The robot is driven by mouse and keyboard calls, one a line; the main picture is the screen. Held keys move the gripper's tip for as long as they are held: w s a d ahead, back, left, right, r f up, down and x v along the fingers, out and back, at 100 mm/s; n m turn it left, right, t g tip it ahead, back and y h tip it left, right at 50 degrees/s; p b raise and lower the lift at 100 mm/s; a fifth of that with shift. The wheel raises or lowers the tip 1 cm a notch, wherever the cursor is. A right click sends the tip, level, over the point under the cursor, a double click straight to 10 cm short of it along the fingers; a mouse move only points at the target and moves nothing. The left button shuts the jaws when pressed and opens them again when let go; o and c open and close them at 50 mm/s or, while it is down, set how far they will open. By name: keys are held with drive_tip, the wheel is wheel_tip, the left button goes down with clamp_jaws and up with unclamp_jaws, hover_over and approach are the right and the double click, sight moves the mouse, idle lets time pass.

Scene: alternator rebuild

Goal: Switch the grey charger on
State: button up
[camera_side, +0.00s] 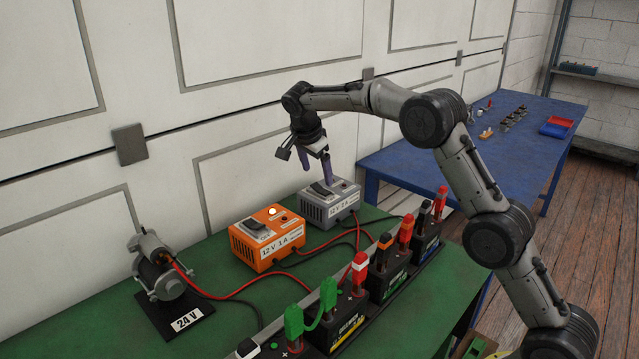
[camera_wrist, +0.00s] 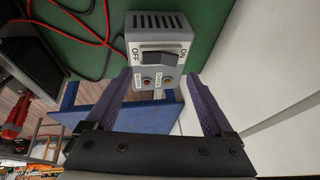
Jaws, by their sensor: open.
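The grey charger (camera_side: 331,204), labelled 12 V 2 A, stands on the green bench beside the orange charger. In the wrist view the grey charger (camera_wrist: 138,46) has a dark rocker switch (camera_wrist: 160,58) between the words OFF at left and ON at right. I cannot tell which side of the rocker is pressed. Two small indicators, one red and one yellow, sit below it and look unlit. My gripper (camera_side: 316,174) is open and empty just above the grey charger. Its purple fingers (camera_wrist: 159,78) are spread to either side of the switch panel in the wrist view.
The orange charger (camera_side: 267,239), labelled 12 V 1 A, has a glowing lamp. Several batteries (camera_side: 388,277) with red, green and black clamps line the bench's front edge. Cables cross the green bench (camera_side: 225,310). A motor-like unit (camera_side: 158,270) marked 24 V stands left. A blue table (camera_side: 440,165) is behind.

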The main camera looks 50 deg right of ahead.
sight(320, 189)
drive_tip(key=shift+x, duration=2.65)
drive_tip(key=c, duration=1.1)
drive_tip(key=shift+w, duration=0.1)
drive_tip(key=shift+w+g, duration=0.25)
drive_tip(key=shift+g, duration=0.65)
drive_tip(key=shift+r+n+g, duration=0.1)
drive_tip(key=shift+n+g, duration=0.2)
drive_tip(key=shift+g, duration=0.1)
